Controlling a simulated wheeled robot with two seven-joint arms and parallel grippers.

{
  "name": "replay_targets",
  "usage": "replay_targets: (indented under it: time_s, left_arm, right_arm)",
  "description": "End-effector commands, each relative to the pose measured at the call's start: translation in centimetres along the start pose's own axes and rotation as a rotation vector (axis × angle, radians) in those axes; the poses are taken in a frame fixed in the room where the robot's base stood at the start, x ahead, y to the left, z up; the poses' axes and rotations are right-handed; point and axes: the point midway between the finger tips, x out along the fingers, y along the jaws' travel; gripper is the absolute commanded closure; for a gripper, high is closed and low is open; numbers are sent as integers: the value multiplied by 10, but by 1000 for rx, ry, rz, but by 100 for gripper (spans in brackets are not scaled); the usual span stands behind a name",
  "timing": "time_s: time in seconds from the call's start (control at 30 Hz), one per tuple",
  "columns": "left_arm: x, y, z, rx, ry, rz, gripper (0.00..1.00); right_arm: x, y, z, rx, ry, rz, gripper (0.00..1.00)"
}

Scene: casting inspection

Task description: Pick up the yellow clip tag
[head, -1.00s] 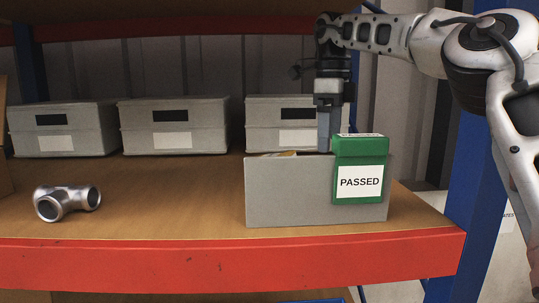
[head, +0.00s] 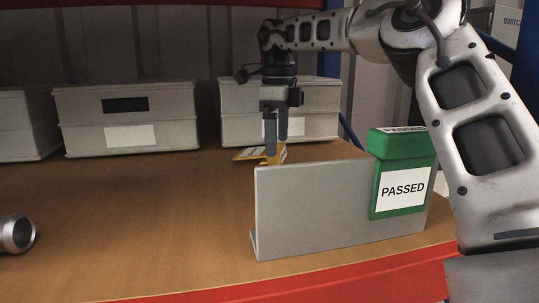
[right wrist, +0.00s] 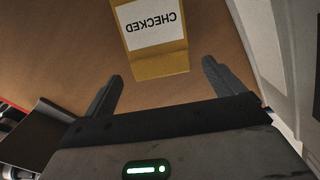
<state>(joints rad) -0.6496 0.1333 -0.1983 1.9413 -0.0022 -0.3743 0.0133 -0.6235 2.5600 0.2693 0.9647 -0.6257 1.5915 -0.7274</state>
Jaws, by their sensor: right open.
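The yellow clip tag (head: 244,155) lies behind the grey upright panel, partly hidden by my gripper and the panel. In the right wrist view the yellow clip tag (right wrist: 160,66) shows a white CHECKED label, upside down, and its near edge lies just beyond and between my fingers. My right gripper (head: 276,148) points down over the tag; in the right wrist view its two fingers (right wrist: 163,75) stand apart with nothing clamped between them. I cannot tell whether a finger touches the tag. My left gripper is not in view.
The grey panel (head: 310,215) stands in front of the tag, with a green PASSED tag (head: 402,190) clipped on its right end. Grey boxes (head: 128,118) line the back. A silver pipe fitting (head: 17,234) is at the left edge. The shelf's middle left is clear.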

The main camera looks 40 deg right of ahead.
Motion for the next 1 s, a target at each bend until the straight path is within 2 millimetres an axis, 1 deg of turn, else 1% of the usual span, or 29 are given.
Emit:
replay_targets:
  time_s: [0.03, 0.1, 0.2, 0.43, 0.47, 0.5, 0.57, 0.6, 0.63, 1.0]
  left_arm:
    - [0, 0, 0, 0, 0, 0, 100]
    - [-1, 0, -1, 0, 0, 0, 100]
    - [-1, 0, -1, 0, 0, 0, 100]
    - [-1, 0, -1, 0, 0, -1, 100]
    - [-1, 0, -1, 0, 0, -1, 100]
    - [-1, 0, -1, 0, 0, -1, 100]
    - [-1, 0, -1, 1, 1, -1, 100]
    - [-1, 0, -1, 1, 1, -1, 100]
    - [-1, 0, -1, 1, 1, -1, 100]
    - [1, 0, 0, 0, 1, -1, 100]
  right_arm:
    - [9, -1, -1, 0, 4, 3, 6]
    - [17, -1, 0, -1, 3, 2, 6]
    - [25, -1, 0, 0, 1, 0, 6]
    - [27, -1, 0, 1, 0, 1, 6]
    - [27, -1, 0, 1, 0, 1, 9]
    - [27, -1, 0, 1, 0, 1, 20]
    - [27, -1, 0, 1, 0, 0, 37]
    - [27, -1, 0, 1, 0, 0, 48]
    - [27, -1, 0, 0, 0, 0, 54]
    - [25, 0, 0, 0, -1, -1, 54]
